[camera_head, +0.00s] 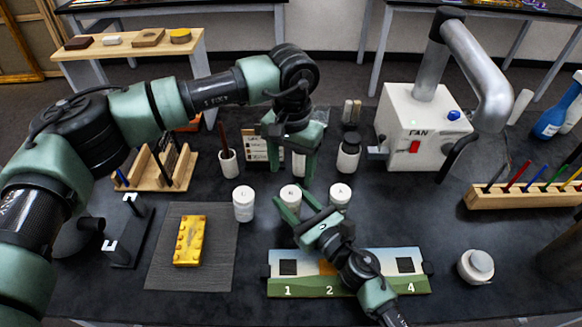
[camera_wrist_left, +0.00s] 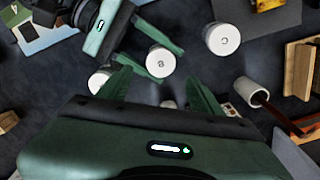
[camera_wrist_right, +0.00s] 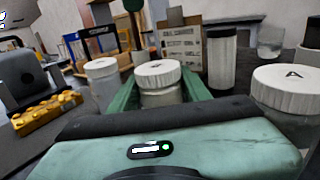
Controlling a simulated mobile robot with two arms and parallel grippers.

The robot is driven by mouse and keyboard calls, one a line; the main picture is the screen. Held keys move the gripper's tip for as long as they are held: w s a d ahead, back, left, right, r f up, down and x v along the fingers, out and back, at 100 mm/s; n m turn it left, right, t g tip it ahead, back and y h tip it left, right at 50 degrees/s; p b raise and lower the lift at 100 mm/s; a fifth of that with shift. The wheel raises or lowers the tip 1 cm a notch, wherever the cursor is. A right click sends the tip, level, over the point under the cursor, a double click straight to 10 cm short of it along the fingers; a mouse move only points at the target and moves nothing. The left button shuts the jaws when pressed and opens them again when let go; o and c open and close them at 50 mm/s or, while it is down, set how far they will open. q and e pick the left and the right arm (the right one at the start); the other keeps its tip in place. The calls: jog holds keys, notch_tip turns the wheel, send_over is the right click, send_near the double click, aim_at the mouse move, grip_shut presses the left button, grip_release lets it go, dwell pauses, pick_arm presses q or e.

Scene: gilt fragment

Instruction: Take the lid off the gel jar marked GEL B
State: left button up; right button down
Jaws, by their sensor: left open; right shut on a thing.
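Three white lidded jars stand in a row on the dark bench. The middle jar, GEL B (camera_head: 291,196), has its white ribbed lid on, and the lid shows in the left wrist view (camera_wrist_left: 160,62) and the right wrist view (camera_wrist_right: 158,74). Jar C (camera_head: 243,204) is at its left and jar A (camera_head: 340,195) at its right. My right gripper (camera_head: 294,204) is shut on the GEL B jar's body from the front, below the lid. My left gripper (camera_head: 293,173) is open, pointing down above and behind the jar, with its fingers apart from the lid.
A yellow block (camera_head: 189,241) lies on a grey mat (camera_head: 160,275) at the left. A numbered board (camera_head: 345,286) lies in front of the jars. Behind them are a white cup (camera_head: 228,163) and a black-topped jar (camera_head: 348,158). A fan unit (camera_head: 408,130) stands at the back right.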

aim_at(291, 193)
pick_arm(q)
jog(key=shift+r+n, duration=0.3)
jog(key=shift+n, duration=0.2)
jog(key=shift+f, duration=0.1)
notch_tip(291, 193, down, 7)
jog(key=shift+a+f, duration=0.1)
jog(key=shift+f, duration=0.1)
